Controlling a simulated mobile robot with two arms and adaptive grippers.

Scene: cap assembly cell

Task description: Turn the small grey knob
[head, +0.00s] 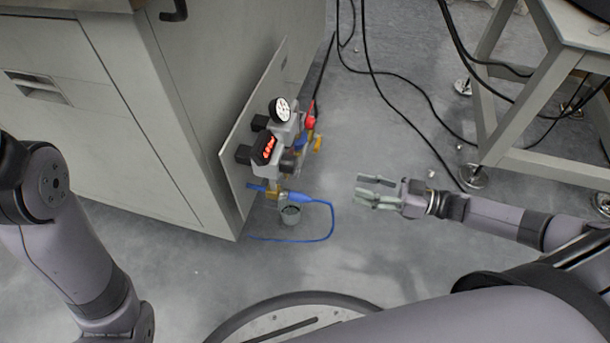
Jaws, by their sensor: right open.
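An air-supply unit with a grey body (284,130) is mounted on a plate on the side of the cabinet. A small grey round part (290,214), which looks like the knob, sits at its lower end beside the blue hose fitting. I cannot tell for certain that this is the knob. My right gripper (366,189) is open and empty, to the right of the unit. It points left at the unit and is clearly apart from it in the picture. My left arm shows at the left, but its gripper is out of view.
The unit carries a round gauge (280,110), a red-lit display (265,149) and a red knob (310,121). A blue hose (333,222) loops out below. The cabinet (120,110) stands left, a metal table frame (520,110) right. Black cables cross the floor behind; the floor near the gripper is clear.

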